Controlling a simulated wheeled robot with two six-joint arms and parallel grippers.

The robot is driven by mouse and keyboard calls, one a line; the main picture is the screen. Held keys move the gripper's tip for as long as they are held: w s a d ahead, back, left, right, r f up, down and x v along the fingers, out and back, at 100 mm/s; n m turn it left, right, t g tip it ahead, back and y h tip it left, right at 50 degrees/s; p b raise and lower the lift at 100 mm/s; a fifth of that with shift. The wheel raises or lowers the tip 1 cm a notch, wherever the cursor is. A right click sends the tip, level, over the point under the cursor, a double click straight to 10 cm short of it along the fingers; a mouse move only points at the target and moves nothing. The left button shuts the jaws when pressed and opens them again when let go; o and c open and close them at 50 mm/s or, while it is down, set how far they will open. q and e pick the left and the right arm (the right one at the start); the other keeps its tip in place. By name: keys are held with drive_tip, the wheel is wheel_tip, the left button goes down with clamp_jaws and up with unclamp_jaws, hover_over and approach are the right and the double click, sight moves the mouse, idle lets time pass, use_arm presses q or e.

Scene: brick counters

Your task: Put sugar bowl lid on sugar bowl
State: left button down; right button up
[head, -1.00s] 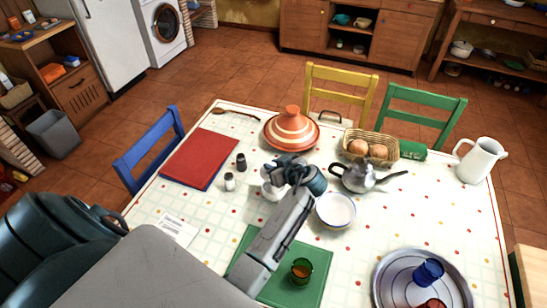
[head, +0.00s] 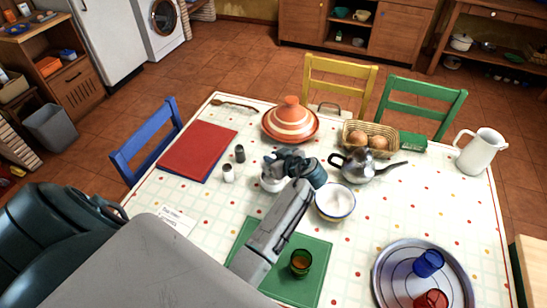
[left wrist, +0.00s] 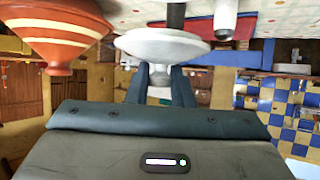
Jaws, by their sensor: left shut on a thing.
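The sugar bowl lid (head: 268,185) is white and sits under my left gripper (head: 275,166) in the head view, partly covered by it. In the left wrist view, which is upside down, the lid (left wrist: 162,44) is a wide pale disc with its knob between the fingers of my left gripper (left wrist: 163,82). Table shows past the lid, so it appears held above the cloth. The sugar bowl (head: 335,203) seems to be the open white bowl with a coloured rim, just right of my gripper. My right gripper is not in view.
A silver teapot (head: 362,166) stands behind the bowl. An orange striped tagine (head: 290,122) is behind my gripper. A white shaker (head: 228,173) and a dark shaker (head: 240,153) stand to its left. A green glass (head: 301,262) is in front. A metal tray (head: 390,284) is front right.

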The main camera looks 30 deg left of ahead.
use_arm(q)
wheel_tip(320, 180, down, 3)
drive_tip(key=shift+f+b, duration=0.15)
drive_tip(key=shift+b, duration=1.1)
drive_tip(key=shift+f+b, duration=0.6)
drive_tip(key=shift+f, duration=0.25)
drive_tip(key=shift+f+b, duration=0.1)
drive_tip(key=shift+b, duration=0.35)
drive_tip(key=shift+f+b, duration=0.3)
drive_tip(key=shift+b, duration=0.15)
drive_tip(key=c, duration=1.2)
unclamp_jaws()
